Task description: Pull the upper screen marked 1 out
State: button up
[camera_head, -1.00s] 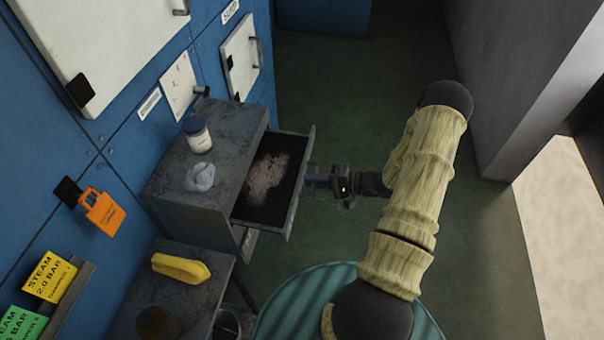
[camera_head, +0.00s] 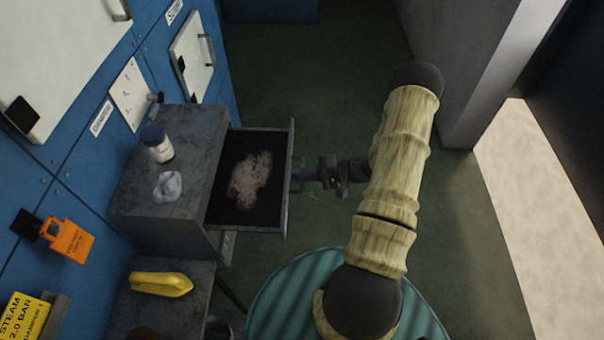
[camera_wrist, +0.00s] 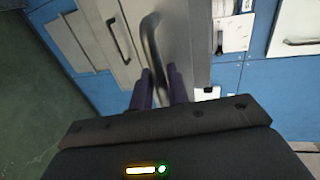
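The upper screen (camera_head: 218,205) is a dark drawer-like tray, standing well out of the grey metal cabinet (camera_head: 165,232). A patch of pale lint lies on its dark mesh. No number is readable on it. My gripper (camera_head: 300,178) is at the middle of the screen's front in the head view. In the wrist view, my two purple fingers (camera_wrist: 159,86) stand on either side of a curved grey bar handle (camera_wrist: 150,40) and appear closed on it. The exact contact is partly hidden by the gripper body. Below the upper screen, another front edge shows only in part.
A white bottle with a dark lid (camera_head: 158,145) and a crumpled grey-white lump (camera_head: 167,187) sit on the cabinet. A lower stand holds a yellow object (camera_head: 161,284). An orange tag (camera_head: 68,240) hangs on the blue wall.

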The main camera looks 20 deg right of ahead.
jog(key=shift+d, duration=0.1)
jog(key=b+v, duration=0.4)
jog(key=v, duration=1.3)
jog(key=shift+d, duration=0.15)
jog(key=w+a+r+n+t+h, duration=0.2)
jog(key=w+a+r+h, duration=0.1)
jog(key=w+r+h, duration=0.4)
jog(key=w+a+r+n+t+h, duration=0.15)
jog(key=w+a+h, duration=0.3)
jog(key=w, duration=0.55)
jog(key=s+a+r+n+g+h, duration=0.1)
jog(key=s+a+g, duration=0.3)
jog(key=s+a, duration=0.4)
jog(key=s+a+r+n+g+h, duration=0.1)
jog(key=s+a+g, duration=0.3)
jog(key=s+a, duration=0.4)
jog(key=s+r, duration=0.1)
jog(key=s, duration=0.3)
jog(key=shift+s, duration=0.3)
